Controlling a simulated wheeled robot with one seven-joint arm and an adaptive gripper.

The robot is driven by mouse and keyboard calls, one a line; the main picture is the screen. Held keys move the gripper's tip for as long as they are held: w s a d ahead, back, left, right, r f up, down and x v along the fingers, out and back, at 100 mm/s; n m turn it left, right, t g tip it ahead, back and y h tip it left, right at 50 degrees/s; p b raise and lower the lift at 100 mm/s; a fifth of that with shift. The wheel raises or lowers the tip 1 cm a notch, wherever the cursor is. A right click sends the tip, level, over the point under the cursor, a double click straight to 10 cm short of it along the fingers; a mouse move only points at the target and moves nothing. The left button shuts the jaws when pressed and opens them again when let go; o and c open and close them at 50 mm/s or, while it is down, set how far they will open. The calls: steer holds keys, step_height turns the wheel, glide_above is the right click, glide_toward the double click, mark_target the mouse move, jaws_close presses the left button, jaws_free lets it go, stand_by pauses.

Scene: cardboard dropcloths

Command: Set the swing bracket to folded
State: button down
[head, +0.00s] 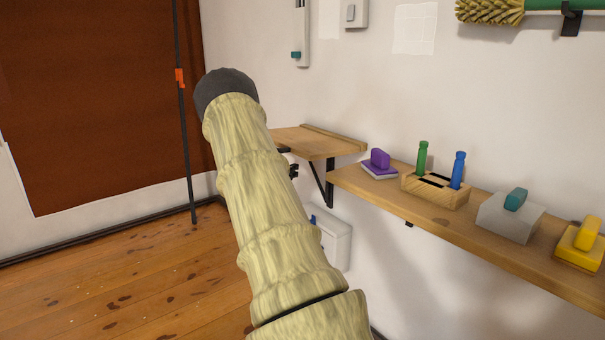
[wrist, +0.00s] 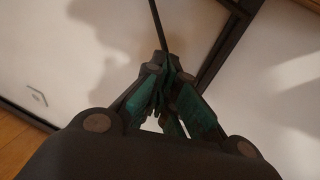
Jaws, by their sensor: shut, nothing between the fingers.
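The swing bracket (head: 329,180) is a black arm with a diagonal brace on the wall, under a small wooden shelf board (head: 318,141) in the head view. It appears to stand out from the wall beneath the board. In the wrist view a thin dark rod (wrist: 158,22) and a thicker dark bar (wrist: 228,45) cross above the fingers, probably parts of it. My gripper (wrist: 167,65) is shut and empty, its tips close to the rod; I cannot tell whether they touch. In the head view my arm hides most of the gripper, with only dark bits showing beside it.
A longer wooden shelf (head: 400,203) to the right holds a purple-handled block (head: 379,160), a wooden holder (head: 435,190) with green and blue handles, a grey block (head: 510,218) and a yellow one (head: 578,248). A white box (head: 335,240) is low on the wall. The left floor is clear.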

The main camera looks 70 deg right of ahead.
steer(key=r+p+v, duration=0.1)
steer(key=v, duration=0.5)
steer(key=w+a+f+n+t+y, duration=0.2)
steer(key=w+a+f+n+t, duration=0.35)
steer(key=a+f+n, duration=0.75)
steer(key=w+a+f+n+t+y, duration=0.1)
steer(key=w+a+f+n+t, duration=0.45)
steer(key=a+f+n, duration=0.75)
steer(key=s+a+f+n+y, duration=0.3)
steer(key=a+f+n, duration=0.25)
steer(key=a, duration=0.55)
steer(key=s+a+f+n+g+y, duration=0.15)
steer(key=a+f+n, duration=0.4)
steer(key=a, duration=0.55)
steer(key=s+a+f+n+y, duration=0.35)
steer(key=a+n, duration=0.35)
steer(key=a, duration=0.3)
steer(key=s+a+f+n+g+y+p, duration=0.1)
steer(key=s+a+f+n+g+y, duration=0.15)
steer(key=s+a+n, duration=0.65)
steer(key=s+a+f+n+g+y, duration=0.1)
steer(key=s+a+n+g+y, duration=0.3)
steer(key=s+a, duration=0.9)
step_height(320, 180, up, 31)
steer(key=t+h+p, duration=0.1)
steer(key=t+p, duration=0.1)
steer(key=p, duration=2.9)
steer(key=shift+w+r+h, duration=0.2)
steer(key=shift+w+h, duration=0.05)
steer(key=shift+h, duration=0.1)
